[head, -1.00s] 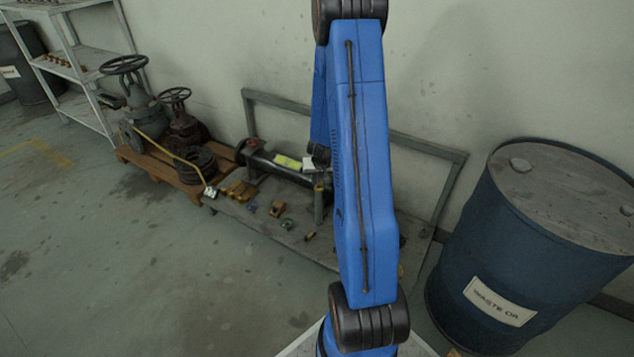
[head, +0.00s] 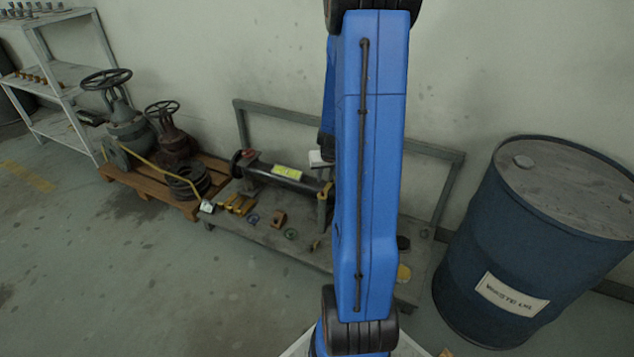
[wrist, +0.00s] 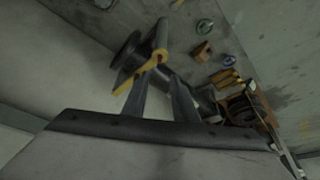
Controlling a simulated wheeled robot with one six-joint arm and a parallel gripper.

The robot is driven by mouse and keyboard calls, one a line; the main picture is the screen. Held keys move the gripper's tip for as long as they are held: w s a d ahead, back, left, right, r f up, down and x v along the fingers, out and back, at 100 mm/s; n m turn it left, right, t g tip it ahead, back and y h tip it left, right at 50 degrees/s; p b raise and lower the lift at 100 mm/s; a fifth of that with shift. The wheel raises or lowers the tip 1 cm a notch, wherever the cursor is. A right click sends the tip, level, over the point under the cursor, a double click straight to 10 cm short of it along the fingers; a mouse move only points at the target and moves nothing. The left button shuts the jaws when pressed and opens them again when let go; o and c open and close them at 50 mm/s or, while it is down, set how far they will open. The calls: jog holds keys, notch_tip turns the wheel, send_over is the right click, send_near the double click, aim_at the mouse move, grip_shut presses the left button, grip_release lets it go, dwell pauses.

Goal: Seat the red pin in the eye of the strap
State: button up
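A yellow strap with a round eye (wrist: 150,68) shows in the wrist view, just beyond my fingertips. It lies across the end of a dark pipe and its post. In the head view a small yellow piece (head: 327,189) at the post beside my arm looks like the same strap. My gripper (wrist: 158,84) has its two fingers apart, with nothing clearly held between them. The strap overlaps the left fingertip in the picture; I cannot tell whether they touch. I cannot make out the red pin for certain.
A dark pipe (head: 270,177) with a yellow label lies along a low grey bench (head: 290,236) holding several small parts. A pallet (head: 150,190) with gate valves stands left. A blue drum (head: 500,250) stands right. The floor in front is clear.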

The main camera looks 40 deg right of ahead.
jog(key=s+a+r+n+t+y, duration=0.1)
jog(key=s+a+r+n+y, duration=0.15)
jog(key=a+r, duration=1.65)
jog(key=s+a+r+n, duration=0.2)
jog(key=s+a+r, duration=0.1)
jog(key=s+a, duration=0.4)
jog(key=s+a+r+n, duration=0.2)
jog(key=s+a, duration=0.6)
jog(key=s, duration=0.4)
jog(key=shift+a+v, duration=0.2)
jog(key=shift+v, duration=0.65)
